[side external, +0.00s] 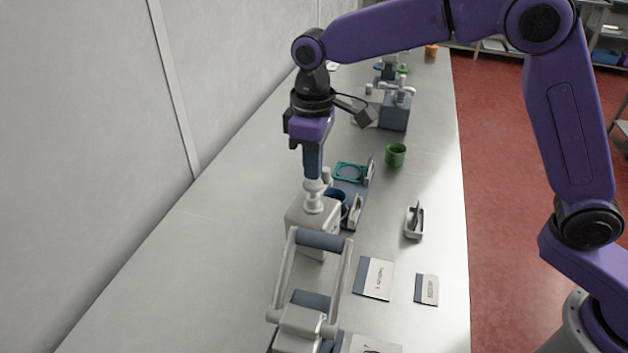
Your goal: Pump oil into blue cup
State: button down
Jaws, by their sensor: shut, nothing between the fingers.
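My gripper (313,174) points straight down, shut and empty, over the white pump head (314,188). Its tips are at or just above the top of the pump; I cannot tell whether they touch. The pump stands upright on a pale box-shaped dispenser (312,216). The blue cup (341,197) is just right of and behind the pump, on a dark blue base, and is partly hidden by the dispenser. The inside of the cup is too small to make out.
A green cup (395,155) stands farther back on the right. A teal-framed holder (350,172) is behind the blue cup. A handled device (310,285) stands in front. The left of the table is clear.

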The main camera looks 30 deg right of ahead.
aim_at(313, 182)
jog(key=shift+f, duration=1.65)
jog(key=shift+r, duration=1.8)
jog(key=shift+f, duration=1.8)
jog(key=shift+r, duration=0.1)
jog(key=shift+r, duration=1.7)
jog(key=shift+r, duration=0.1)
